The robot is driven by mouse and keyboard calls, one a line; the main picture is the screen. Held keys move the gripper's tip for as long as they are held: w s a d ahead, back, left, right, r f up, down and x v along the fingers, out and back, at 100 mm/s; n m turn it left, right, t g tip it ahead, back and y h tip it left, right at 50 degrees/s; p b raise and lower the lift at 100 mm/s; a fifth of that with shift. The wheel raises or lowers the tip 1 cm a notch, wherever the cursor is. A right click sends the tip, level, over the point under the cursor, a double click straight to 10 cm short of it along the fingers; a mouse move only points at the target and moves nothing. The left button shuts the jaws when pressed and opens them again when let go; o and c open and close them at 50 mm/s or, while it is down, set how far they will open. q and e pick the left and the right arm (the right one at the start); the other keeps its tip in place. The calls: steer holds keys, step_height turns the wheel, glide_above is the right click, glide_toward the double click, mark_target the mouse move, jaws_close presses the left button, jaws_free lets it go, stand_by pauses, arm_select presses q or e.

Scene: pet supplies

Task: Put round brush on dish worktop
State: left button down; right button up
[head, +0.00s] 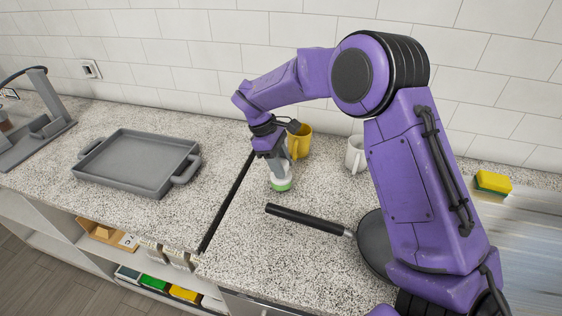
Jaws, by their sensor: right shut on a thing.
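My right gripper (279,169) comes down over the middle of the speckled worktop and is shut on a small white and green thing, which looks like the round brush (281,184). Its green lower edge is close to the worktop surface; I cannot tell whether it touches. The upper part of the brush is hidden by the gripper. The speckled worktop (225,130) runs along the tiled wall, with a dark strip (228,200) crossing it just left of the gripper. My left gripper is not in view.
A yellow mug (299,142) and a white mug (355,155) stand behind the gripper. A dark pan (372,246) lies in front, its handle pointing left. A grey tray (136,162) sits at left, sponges (492,184) at right.

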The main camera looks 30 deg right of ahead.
steer(key=shift+f, duration=0.45)
steer(key=shift+d+f, duration=0.1)
steer(key=shift+f, duration=0.3)
steer(key=o, duration=1)
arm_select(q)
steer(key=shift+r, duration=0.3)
